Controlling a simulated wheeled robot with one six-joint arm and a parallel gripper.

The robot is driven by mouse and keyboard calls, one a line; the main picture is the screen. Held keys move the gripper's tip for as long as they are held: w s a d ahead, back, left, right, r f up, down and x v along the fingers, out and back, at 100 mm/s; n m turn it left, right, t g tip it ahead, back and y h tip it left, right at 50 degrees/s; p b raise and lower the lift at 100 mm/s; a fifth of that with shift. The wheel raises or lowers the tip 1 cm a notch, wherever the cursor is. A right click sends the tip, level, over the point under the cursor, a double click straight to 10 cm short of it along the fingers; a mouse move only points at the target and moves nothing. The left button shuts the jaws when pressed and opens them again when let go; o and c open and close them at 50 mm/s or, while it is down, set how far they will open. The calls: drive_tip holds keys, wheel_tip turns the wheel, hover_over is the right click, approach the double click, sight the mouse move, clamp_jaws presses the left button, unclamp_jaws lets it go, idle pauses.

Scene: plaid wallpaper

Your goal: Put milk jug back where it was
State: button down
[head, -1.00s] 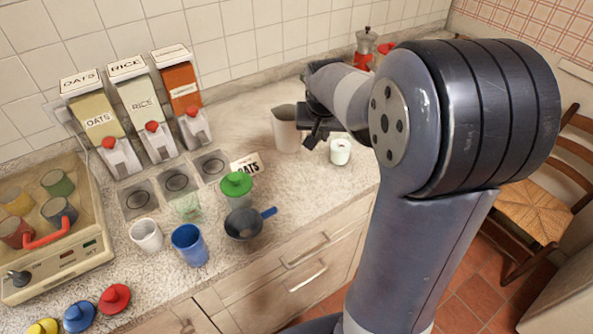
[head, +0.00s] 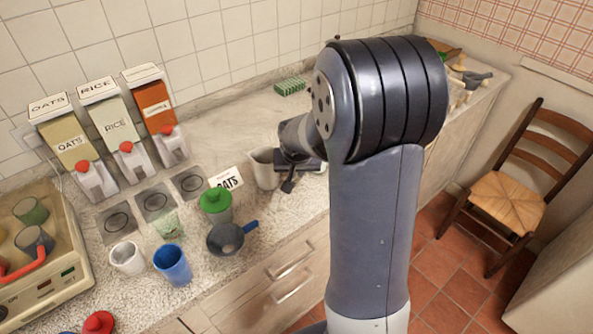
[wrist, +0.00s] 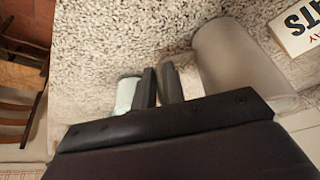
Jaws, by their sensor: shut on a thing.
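The milk jug (head: 263,168) is a plain beige-grey, open-topped vessel, upright beside the OATS card on the counter. I cannot tell whether its base touches the counter. My gripper (head: 289,184) is at the jug's right side. In the wrist view, the jug (wrist: 238,62) is right of my narrowly spaced fingertips (wrist: 158,84). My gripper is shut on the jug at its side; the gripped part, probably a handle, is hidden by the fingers.
A small pale cup (wrist: 128,95) stands left of my fingers in the wrist view. The OATS card (head: 227,179), green-lidded cup (head: 215,203), dark pan-like cup (head: 226,238), blue cup (head: 172,265) and white cup (head: 127,258) are left. A green sponge (head: 290,87) lies behind; counter around it is clear.

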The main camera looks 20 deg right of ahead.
drive_tip(key=shift+f, duration=0.2)
drive_tip(key=c, duration=1.5)
unclamp_jaws()
drive_tip(key=shift+r, duration=0.1)
drive_tip(key=shift+r, duration=0.1)
drive_tip(key=shift+r, duration=0.25)
drive_tip(key=v, duration=1.1)
drive_tip(key=shift+s+a+r, duration=0.1)
drive_tip(key=shift+s+r, duration=0.1)
drive_tip(key=shift+r, duration=0.05)
